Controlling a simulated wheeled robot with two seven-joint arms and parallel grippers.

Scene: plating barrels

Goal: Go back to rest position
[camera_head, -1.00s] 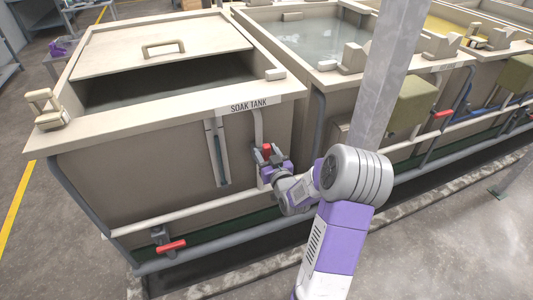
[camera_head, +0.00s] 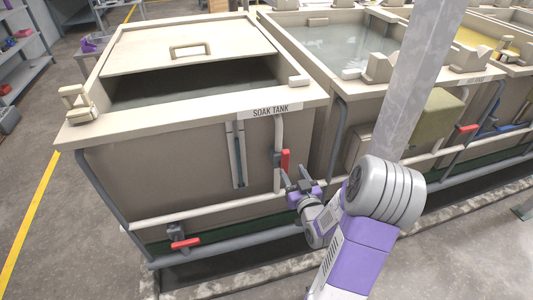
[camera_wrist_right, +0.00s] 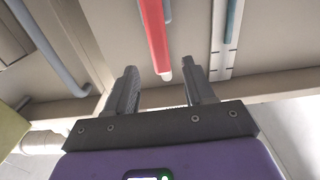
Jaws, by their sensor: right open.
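My right gripper (camera_head: 296,178) is open and empty in front of the soak tank (camera_head: 180,170), just below a red valve handle (camera_head: 286,160). In the right wrist view its two fingers (camera_wrist_right: 165,90) stand apart, and the red handle (camera_wrist_right: 156,40) hangs beyond them, apart from both. The handle is on a vertical pipe at the tank's front right and points down. My left gripper is not in view.
A second red handle (camera_head: 185,243) sits on the low pipe at the front left. The tank lid (camera_head: 185,45) leaves part of the dark liquid uncovered. More tanks (camera_head: 345,50) stand to the right. A grey post (camera_head: 415,90) rises near my right arm.

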